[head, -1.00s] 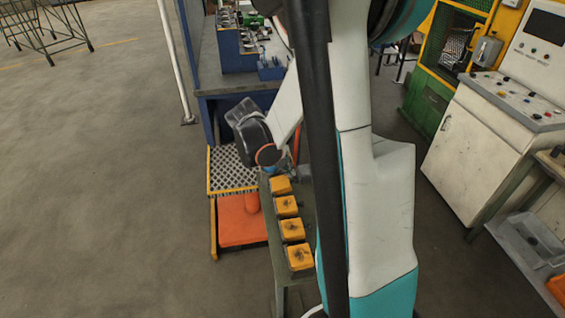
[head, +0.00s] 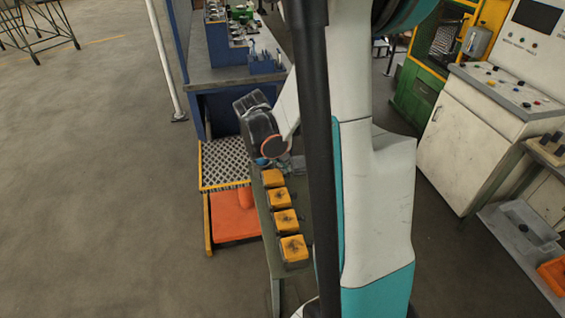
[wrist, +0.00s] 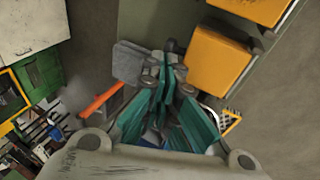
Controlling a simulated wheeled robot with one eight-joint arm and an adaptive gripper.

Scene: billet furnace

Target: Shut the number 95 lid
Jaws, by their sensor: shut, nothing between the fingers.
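A row of yellow square boxes or lids with dark marks on top stands on a narrow bench, the nearest one (head: 293,248) at its front end. Two of them show at the top right of the wrist view, the larger one (wrist: 218,60) beside my fingers. No number can be read, so I cannot tell which is 95 or whether any lid stands open. My gripper (wrist: 170,62) has teal fingers, closed together with nothing between them. In the head view it is at the far end of the row, mostly hidden by my wrist.
A grey slab (wrist: 131,62) lies just left of my fingertips. A blue workbench (head: 225,75) stands behind the row. An orange platform (head: 232,216) and a metal tread step (head: 222,165) are at its left. A white control console (head: 470,140) stands right.

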